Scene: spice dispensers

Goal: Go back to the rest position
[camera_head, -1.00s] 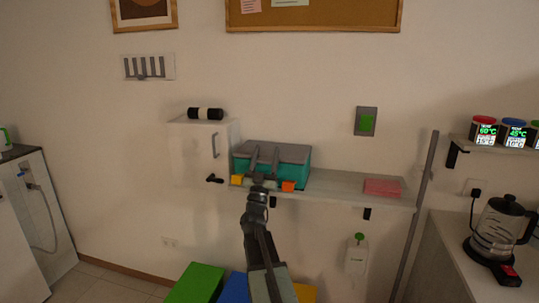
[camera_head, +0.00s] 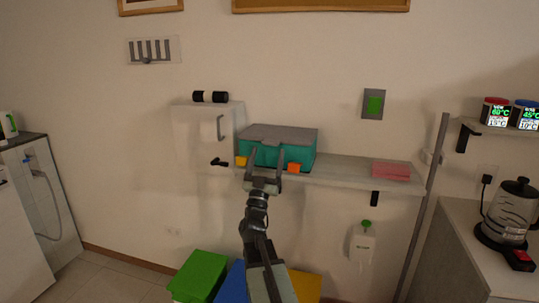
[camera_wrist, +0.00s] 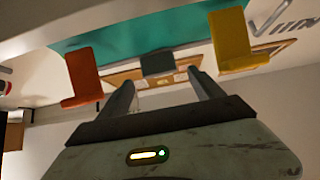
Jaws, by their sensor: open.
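The teal dispenser box (camera_head: 292,153) with a grey lid (camera_head: 280,133) sits on the wall shelf. A yellow tab (camera_head: 241,161) and an orange tab (camera_head: 294,168) stick out low on its front. My gripper (camera_head: 264,160) is in front of the box, with its fingers apart and nothing between them. In the wrist view, my gripper (camera_wrist: 163,90) is open and empty. The orange tab (camera_wrist: 84,78) is on the left, the yellow tab (camera_wrist: 232,42) on the right, and the teal underside (camera_wrist: 130,28) above.
A pink block (camera_head: 391,171) lies on the shelf (camera_head: 345,170) to the right. A white cabinet (camera_head: 196,130) is on the left. Green (camera_head: 200,274), blue and yellow bins stand below. A kettle (camera_head: 508,213) stands on the right counter. Space between gripper and right counter looks open.

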